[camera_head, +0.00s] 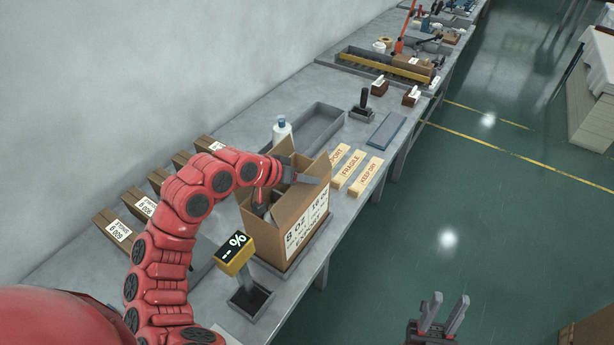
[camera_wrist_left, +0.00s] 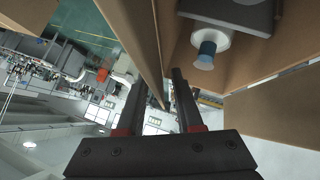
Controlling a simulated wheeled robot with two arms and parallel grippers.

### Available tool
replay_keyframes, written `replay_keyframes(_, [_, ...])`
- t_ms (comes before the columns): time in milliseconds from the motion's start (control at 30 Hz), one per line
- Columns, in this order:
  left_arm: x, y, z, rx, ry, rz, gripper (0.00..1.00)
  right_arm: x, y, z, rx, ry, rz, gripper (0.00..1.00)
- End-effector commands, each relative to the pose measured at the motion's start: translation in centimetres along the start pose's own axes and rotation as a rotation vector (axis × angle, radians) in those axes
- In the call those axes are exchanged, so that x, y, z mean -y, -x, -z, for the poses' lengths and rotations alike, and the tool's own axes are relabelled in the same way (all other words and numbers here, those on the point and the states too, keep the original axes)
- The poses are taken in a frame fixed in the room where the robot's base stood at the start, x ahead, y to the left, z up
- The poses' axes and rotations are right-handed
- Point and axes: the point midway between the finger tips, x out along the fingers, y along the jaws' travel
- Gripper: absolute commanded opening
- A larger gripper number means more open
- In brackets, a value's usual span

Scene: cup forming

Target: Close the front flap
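An open brown cardboard box (camera_head: 306,222) with a printed label stands on the bench. One flap (camera_head: 322,166) stands raised at its far right corner; I cannot tell which flap is the front one. My left gripper (camera_head: 290,181) is at the box's open top, partly hidden by my arm. In the left wrist view, its two fingers (camera_wrist_left: 162,90) are apart, and the edge of a cardboard panel (camera_wrist_left: 136,38) reaches down between or just beyond their tips. Contact is unclear. My right gripper (camera_head: 441,316) is open and empty over the floor, away from the bench.
A white bottle with a blue cap (camera_head: 282,128) stands behind the box. A yellow display (camera_head: 234,254) stands close in front. Wooden label blocks (camera_head: 366,177) lie right of the box, and small boxes (camera_head: 118,231) line the wall. A grey tray (camera_head: 318,125) sits farther back.

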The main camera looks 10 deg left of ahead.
Motion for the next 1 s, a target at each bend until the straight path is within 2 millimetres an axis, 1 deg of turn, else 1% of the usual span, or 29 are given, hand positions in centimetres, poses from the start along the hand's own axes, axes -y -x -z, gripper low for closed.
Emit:
replay_keyframes(100, [0.04,-0.40,-0.03,0.000,0.002,0.000,0.35,-0.01,-0.11,0.02,0.000,0.000,0.000,0.35])
replay_keyframes(333, [0.04,-0.44,-0.01,-0.001,0.001,0.000,0.35,0.00,-0.09,0.02,0.000,0.000,0.000,0.35])
replay_keyframes(367, [0.04,-0.43,0.00,-0.001,0.001,0.000,0.31,0.00,-0.09,0.02,0.000,0.000,0.000,0.35])
replay_keyframes(400, [0.04,-0.43,0.00,-0.001,0.001,0.000,0.24,-0.01,-0.09,0.02,0.000,0.000,0.000,0.35])
replay_keyframes(533, [0.03,-0.42,0.01,-0.001,0.001,0.000,0.01,-0.01,-0.09,0.02,0.000,0.000,0.000,0.35])
replay_keyframes(1000, [0.03,-0.40,0.01,-0.001,0.001,0.001,0.00,-0.01,-0.09,0.02,0.000,0.000,0.000,0.35])
